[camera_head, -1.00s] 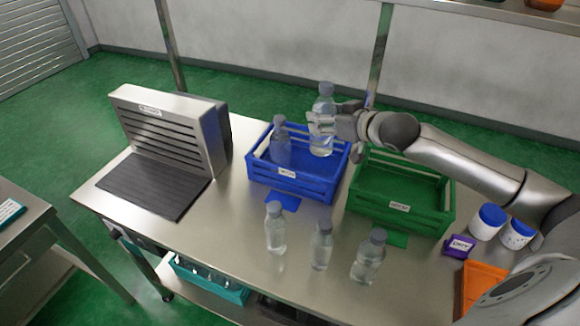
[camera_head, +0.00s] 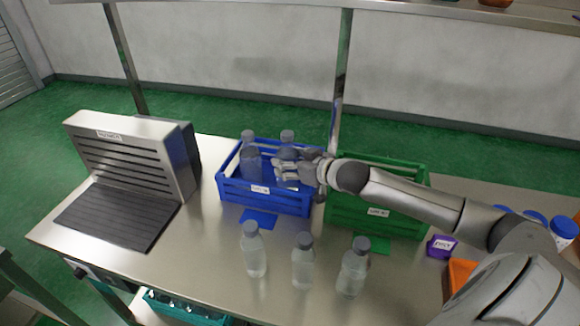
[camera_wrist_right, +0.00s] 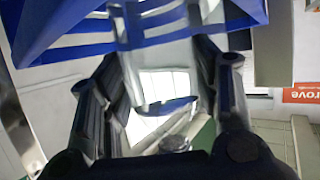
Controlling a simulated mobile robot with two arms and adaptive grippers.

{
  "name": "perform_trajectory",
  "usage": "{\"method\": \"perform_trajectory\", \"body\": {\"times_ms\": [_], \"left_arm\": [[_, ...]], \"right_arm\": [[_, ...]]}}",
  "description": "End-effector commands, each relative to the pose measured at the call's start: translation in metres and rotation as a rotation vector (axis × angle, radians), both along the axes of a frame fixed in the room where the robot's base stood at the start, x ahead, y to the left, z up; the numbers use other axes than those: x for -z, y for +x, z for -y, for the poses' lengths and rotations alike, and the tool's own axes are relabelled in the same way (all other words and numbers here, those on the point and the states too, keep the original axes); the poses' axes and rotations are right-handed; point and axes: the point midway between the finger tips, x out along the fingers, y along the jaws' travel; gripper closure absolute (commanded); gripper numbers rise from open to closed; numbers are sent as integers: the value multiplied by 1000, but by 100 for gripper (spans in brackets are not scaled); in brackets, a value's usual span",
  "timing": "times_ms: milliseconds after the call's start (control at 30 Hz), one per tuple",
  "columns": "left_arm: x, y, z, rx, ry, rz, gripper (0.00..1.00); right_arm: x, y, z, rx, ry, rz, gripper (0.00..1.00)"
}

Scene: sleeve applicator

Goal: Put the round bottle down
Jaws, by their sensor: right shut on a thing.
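My right gripper (camera_head: 302,169) is shut on a clear round bottle (camera_head: 288,138) with a grey cap. The bottle is upright and lowered inside the blue crate (camera_head: 266,199), at its right side next to the green crate. The gripper hides part of its body, and I cannot tell whether its base touches the crate floor. Another capped bottle (camera_head: 248,137) stands in the crate to its left. In the right wrist view the clear bottle (camera_wrist_right: 165,60) is between the two fingers, with the blue crate (camera_wrist_right: 60,25) close by. My left gripper is not in view.
Three capped bottles (camera_head: 254,255) (camera_head: 303,266) (camera_head: 352,272) stand on the table in front of the crates. An empty-looking green crate (camera_head: 376,215) is on the right. A slatted metal machine (camera_head: 130,160) stands on the left. A shelf post rises behind.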

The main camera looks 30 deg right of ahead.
Motion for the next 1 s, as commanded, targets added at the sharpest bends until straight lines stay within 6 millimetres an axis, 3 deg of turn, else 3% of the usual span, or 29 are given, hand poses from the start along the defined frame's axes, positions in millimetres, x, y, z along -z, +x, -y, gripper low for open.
{"method": "perform_trajectory", "body": {"times_ms": [100, 467, 500, 600, 667, 1000], "left_arm": [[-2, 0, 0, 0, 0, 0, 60], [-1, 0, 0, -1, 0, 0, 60], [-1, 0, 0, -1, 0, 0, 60], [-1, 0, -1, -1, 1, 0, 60], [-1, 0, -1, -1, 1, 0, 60], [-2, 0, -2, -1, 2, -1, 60]], "right_arm": [[13, 0, -1, -1, 2, 3, 86], [18, 1, -1, -2, 1, 5, 86], [20, 0, 0, -1, 0, 0, 41], [20, 0, 0, -1, 0, 0, 28], [20, 0, 0, -1, 0, 0, 22], [18, 0, 0, -1, -1, 0, 22]]}}
